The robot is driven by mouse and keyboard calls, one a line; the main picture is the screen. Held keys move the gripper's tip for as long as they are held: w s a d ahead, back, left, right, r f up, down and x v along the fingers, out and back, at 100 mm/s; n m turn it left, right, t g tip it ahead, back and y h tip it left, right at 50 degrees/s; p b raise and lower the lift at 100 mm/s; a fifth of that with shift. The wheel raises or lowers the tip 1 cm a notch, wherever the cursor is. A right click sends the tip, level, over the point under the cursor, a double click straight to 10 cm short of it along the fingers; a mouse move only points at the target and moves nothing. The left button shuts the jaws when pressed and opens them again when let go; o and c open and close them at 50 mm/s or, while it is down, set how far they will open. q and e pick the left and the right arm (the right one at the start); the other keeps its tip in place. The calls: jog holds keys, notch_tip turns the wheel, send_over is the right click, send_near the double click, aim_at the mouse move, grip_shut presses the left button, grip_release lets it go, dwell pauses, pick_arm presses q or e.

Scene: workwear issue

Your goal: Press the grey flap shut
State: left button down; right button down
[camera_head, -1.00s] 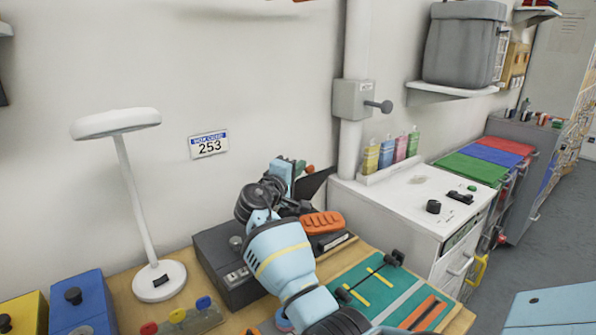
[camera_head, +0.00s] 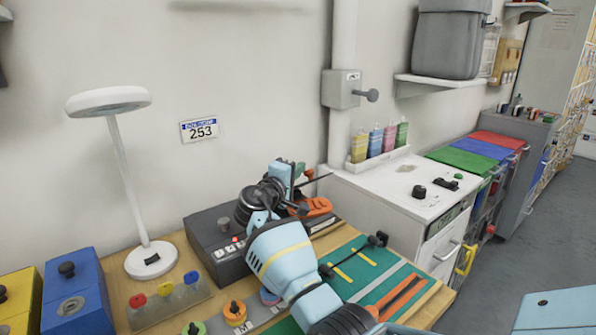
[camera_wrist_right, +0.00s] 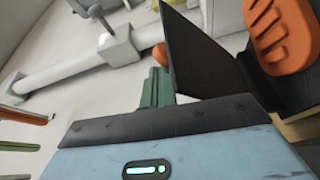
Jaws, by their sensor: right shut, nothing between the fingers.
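A dark grey flat plate, which I take for the grey flap (camera_head: 318,179), shows in the head view as a thin slanted line by my right fingertips. In the right wrist view the flap (camera_wrist_right: 192,62) stands up as a dark pointed plate, close to the fingers. An orange ridged part (camera_head: 320,207) is just below it and shows large in the wrist view (camera_wrist_right: 283,35). My right gripper (camera_head: 299,171) is shut and empty above the bench's back edge. Whether it touches the flap I cannot tell. My left gripper is out of view.
A dark grey box with buttons (camera_head: 210,245) stands left of my right arm. A white lamp (camera_head: 150,260), blue box (camera_head: 75,290) and yellow box (camera_head: 20,295) are further left. A green mat (camera_head: 350,263) lies to the right, beside a white cabinet (camera_head: 400,190).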

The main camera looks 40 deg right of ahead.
jog(key=p+v, duration=0.1)
jog(key=v, duration=0.6)
jog(key=shift+a+p, duration=0.25)
jog(key=shift+p, duration=0.1)
